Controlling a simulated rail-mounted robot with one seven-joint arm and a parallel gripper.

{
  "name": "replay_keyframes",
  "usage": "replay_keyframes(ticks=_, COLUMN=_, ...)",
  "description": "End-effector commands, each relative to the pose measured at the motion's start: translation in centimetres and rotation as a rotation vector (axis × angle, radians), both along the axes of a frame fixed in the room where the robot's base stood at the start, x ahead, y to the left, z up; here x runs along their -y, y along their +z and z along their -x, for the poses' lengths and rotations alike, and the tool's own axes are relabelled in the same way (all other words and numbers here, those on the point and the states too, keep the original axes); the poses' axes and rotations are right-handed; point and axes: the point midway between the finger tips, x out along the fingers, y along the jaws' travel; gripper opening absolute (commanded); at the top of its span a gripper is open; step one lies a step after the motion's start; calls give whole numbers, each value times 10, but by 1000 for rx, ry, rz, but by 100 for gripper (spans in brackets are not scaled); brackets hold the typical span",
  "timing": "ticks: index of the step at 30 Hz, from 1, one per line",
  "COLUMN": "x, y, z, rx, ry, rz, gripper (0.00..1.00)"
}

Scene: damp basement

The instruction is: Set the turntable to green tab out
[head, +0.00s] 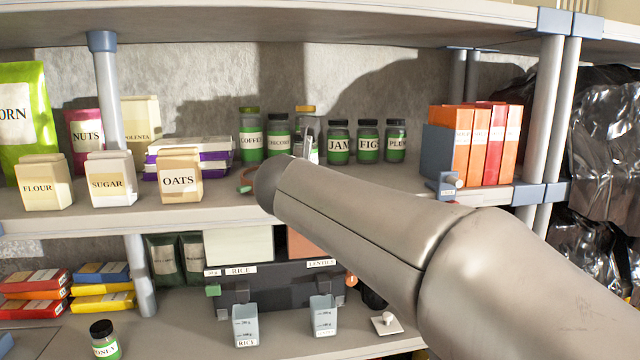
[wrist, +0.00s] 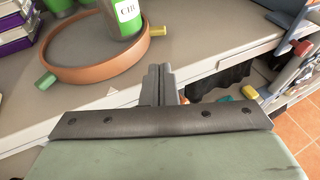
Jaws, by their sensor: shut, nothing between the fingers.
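The turntable is a round terracotta tray; in the wrist view its rim (wrist: 100,72) lies on the shelf just ahead and to the left of my gripper. A green tab (wrist: 45,82) sticks out at its left front and a yellow tab (wrist: 157,31) at its right. A small pale triangle (wrist: 113,92) marks the shelf's front edge, between the two tabs. Green jars, one labelled CHI (wrist: 125,12), stand within the rim. My gripper (wrist: 160,70) is shut and empty, apart from the rim. In the head view my arm hides most of the turntable (head: 247,180).
Jam, fig and plum jars (head: 368,142) stand right of the turntable, with orange and red binders (head: 480,145) further right. An oats canister (head: 180,178) and purple boxes (head: 190,158) stand to its left.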

Motion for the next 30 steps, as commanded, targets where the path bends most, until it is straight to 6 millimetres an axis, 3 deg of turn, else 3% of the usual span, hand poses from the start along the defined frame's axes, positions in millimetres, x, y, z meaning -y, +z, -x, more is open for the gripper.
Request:
replay_keyframes(ticks=6, x=5, y=-14, z=-47, rx=-3, ry=0, rz=0, gripper=0)
replay_keyframes(ticks=12, x=8, y=-16, z=-78, rx=-2, ry=0, rz=-2, gripper=0)
replay_keyframes(ticks=18, x=10, y=-16, z=-92, rx=0, ry=1, rz=-1, gripper=0)
replay_keyframes(ticks=30, x=11, y=-16, z=-95, rx=0, ry=1, rz=-1, gripper=0)
